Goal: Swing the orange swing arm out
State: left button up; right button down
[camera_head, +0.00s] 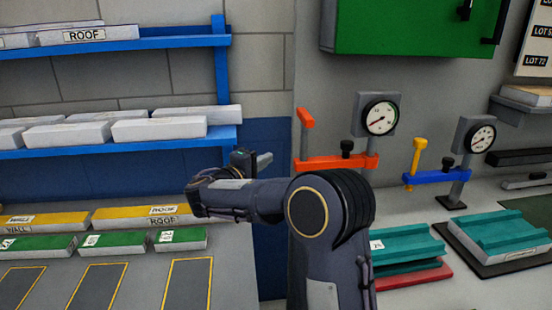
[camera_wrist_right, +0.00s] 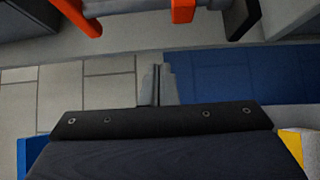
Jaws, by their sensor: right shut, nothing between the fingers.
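The orange swing arm (camera_head: 330,162) reaches left from a grey post under a round gauge (camera_head: 380,117) in the head view. Orange parts also show at the top of the right wrist view, including the orange bar (camera_wrist_right: 183,10). My right gripper (camera_head: 264,160) is shut and empty, left of the swing arm and apart from it. Its closed fingers (camera_wrist_right: 157,84) show in the wrist view. My right arm hides part of the bench below. My left gripper is not in view.
A blue swing arm (camera_head: 437,177) with a yellow handle stands to the right at a second gauge. Teal panels (camera_head: 408,244) lie on the bench below. Blue shelves (camera_head: 150,139) with white panels are at left. A green cabinet (camera_head: 410,28) hangs above.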

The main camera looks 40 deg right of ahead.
jog(key=d, duration=0.2)
jog(key=d+p, duration=0.1)
jog(key=d, duration=0.2)
jog(key=d+p, duration=0.1)
jog(key=d, duration=0.2)
jog(key=shift+s+d, duration=0.2)
jog(key=shift+s, duration=0.5)
